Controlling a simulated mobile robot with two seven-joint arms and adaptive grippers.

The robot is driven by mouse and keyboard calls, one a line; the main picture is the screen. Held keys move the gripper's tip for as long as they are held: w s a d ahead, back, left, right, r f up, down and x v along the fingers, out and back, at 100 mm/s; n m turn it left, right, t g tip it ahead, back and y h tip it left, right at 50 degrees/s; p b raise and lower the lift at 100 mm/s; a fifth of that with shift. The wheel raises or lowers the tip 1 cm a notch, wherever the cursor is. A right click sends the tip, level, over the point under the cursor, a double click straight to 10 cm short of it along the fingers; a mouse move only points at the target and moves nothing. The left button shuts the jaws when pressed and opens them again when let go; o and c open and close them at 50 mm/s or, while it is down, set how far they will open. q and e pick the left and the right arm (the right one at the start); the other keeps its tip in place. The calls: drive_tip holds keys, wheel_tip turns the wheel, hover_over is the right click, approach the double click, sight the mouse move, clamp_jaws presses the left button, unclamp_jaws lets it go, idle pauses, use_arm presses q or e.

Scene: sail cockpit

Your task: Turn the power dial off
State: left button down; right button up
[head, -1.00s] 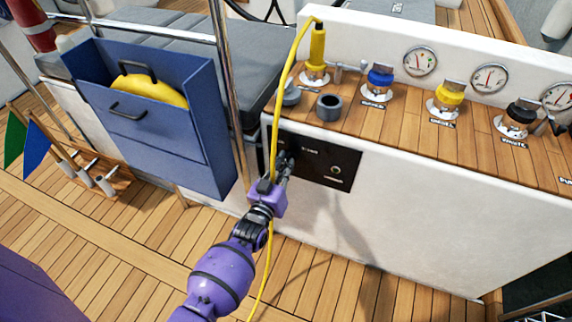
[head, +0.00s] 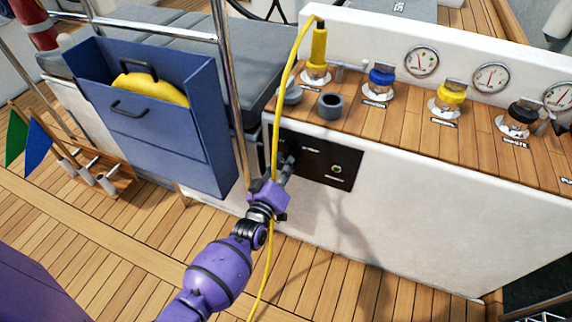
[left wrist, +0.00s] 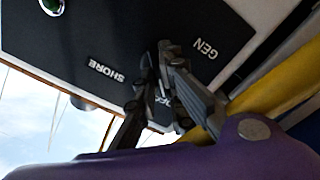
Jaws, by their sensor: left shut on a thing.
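The black power panel (head: 335,157) is set in the white console front below the wooden top. In the left wrist view the panel (left wrist: 105,35) shows the labels SHORE, GEN and a third, partly covered one. My left gripper (head: 291,154) is at the left half of the panel, its fingers pointing at it. In the left wrist view the left gripper (left wrist: 158,85) is shut on the power dial, which is mostly hidden between the fingers. The dial's exact pointing direction cannot be told. My right gripper is not in view.
A yellow cable (head: 279,105) hangs down past my left gripper. A small round lamp (head: 337,169) sits on the panel's right side. A steel post (head: 230,90) and a blue bin (head: 160,140) stand to the left. Several coloured deck fittings line the console top.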

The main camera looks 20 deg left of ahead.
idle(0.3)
use_arm(q)
drive_tip(key=c, duration=1.8)
unclamp_jaws()
drive_tip(key=shift+c, duration=0.2)
drive_tip(key=s, duration=1.2)
drive_tip(key=shift+a, duration=0.25)
